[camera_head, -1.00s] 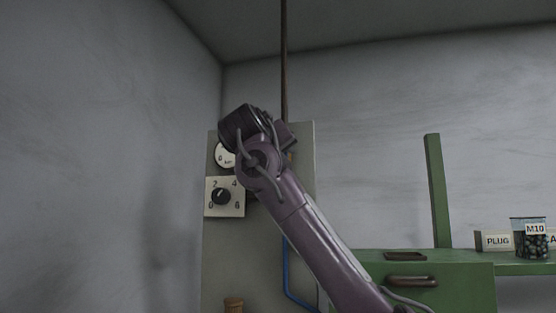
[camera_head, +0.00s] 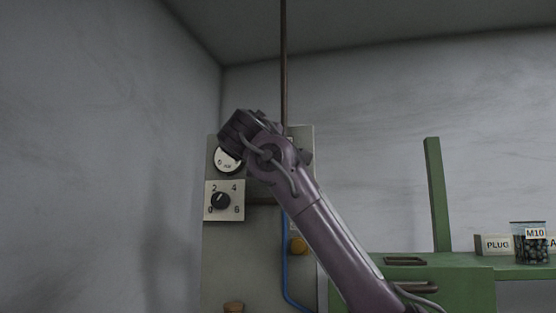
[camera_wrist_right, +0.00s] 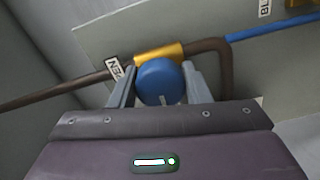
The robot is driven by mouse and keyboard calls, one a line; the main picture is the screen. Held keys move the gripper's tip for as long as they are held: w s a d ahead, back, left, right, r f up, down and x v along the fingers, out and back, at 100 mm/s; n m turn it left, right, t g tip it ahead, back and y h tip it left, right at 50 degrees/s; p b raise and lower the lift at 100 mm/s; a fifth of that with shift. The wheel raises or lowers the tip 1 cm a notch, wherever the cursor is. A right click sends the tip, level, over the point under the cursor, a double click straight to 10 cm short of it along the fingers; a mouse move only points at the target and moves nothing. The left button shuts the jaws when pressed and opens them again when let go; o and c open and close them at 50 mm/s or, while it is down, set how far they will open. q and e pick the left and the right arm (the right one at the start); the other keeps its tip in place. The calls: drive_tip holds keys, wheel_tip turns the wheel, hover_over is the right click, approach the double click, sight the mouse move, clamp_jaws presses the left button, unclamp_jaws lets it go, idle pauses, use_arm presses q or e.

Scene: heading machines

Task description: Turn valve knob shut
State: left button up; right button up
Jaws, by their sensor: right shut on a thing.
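In the right wrist view a round blue valve knob (camera_wrist_right: 160,82) with a pale pointer mark sits in front of a yellow valve body (camera_wrist_right: 158,53) on a brown pipe. My right gripper (camera_wrist_right: 160,88) has one finger on each side of the knob and is shut on it. In the head view my right arm reaches up to the grey panel (camera_head: 230,255). The arm hides the knob and the gripper's fingertips there. My left gripper is not in view.
A pressure gauge (camera_head: 228,160) and a numbered dial (camera_head: 221,200) are on the panel beside my right wrist. A blue pipe (camera_head: 286,265) runs down the panel past an orange-yellow part (camera_head: 298,246). A green bench (camera_head: 460,290) stands to the right, with a jar labelled M10 (camera_head: 530,243).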

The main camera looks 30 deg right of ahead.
idle(0.4)
drive_tip(key=o, duration=1)
drive_tip(key=shift+c, duration=0.2)
drive_tip(key=shift+s+a+f+b, duration=0.15)
drive_tip(key=shift+s+a+b, duration=0.15)
drive_tip(key=shift+a+b, duration=0.1)
drive_tip(key=b+v, duration=0.3)
drive_tip(key=v, duration=0.3)
drive_tip(key=shift+s+a, duration=0.25)
drive_tip(key=shift+a, duration=0.05)
drive_tip(key=shift+d, duration=0.1)
